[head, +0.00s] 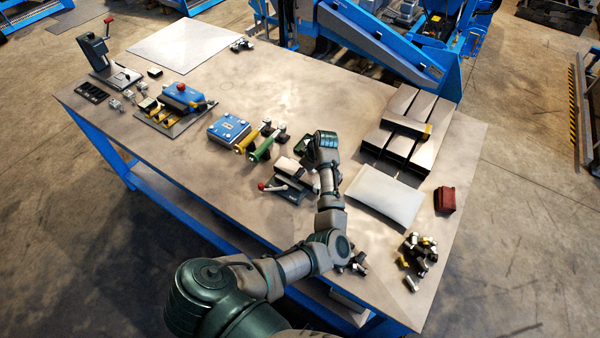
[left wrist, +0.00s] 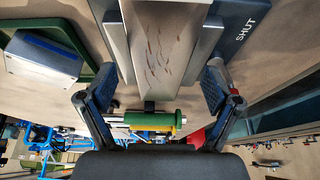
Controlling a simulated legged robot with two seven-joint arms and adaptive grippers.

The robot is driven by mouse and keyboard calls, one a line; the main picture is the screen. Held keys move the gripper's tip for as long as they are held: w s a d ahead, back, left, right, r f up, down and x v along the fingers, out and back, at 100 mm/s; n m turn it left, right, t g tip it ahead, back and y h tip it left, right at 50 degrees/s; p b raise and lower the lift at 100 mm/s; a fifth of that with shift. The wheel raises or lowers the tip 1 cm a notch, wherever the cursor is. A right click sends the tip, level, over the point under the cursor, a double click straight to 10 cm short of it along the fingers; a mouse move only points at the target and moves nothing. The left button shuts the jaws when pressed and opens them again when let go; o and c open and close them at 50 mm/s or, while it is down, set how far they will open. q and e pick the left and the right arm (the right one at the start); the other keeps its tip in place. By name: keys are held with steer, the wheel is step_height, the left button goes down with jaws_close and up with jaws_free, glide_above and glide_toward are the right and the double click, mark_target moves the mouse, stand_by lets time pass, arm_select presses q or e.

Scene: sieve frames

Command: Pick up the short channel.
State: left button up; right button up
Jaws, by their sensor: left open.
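A grey metal channel piece (left wrist: 155,45) with scratch marks lies between the two fingers of my left gripper (left wrist: 157,78) in the left wrist view. The gripper is open, with a finger on each side and a visible gap to the piece. The piece sits on a dark blue fixture (left wrist: 242,22) marked "SHUT". In the head view this seems to be the clamp fixture (head: 285,190) with silver metal on it, and my left gripper (head: 304,147) is just above it, partly hidden by the hand. My right gripper is not in view.
A green roller (head: 262,149) and a yellow one lie beside a blue box (head: 228,130). A red-knobbed lever (head: 263,186) sticks out from the fixture.

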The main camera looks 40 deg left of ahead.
arm_select(q)
steer(key=shift+x, duration=0.75)
jaws_close()
steer(key=shift+w+r, duration=0.1)
steer(key=shift+r, duration=0.05)
steer(key=shift+a+r, duration=0.1)
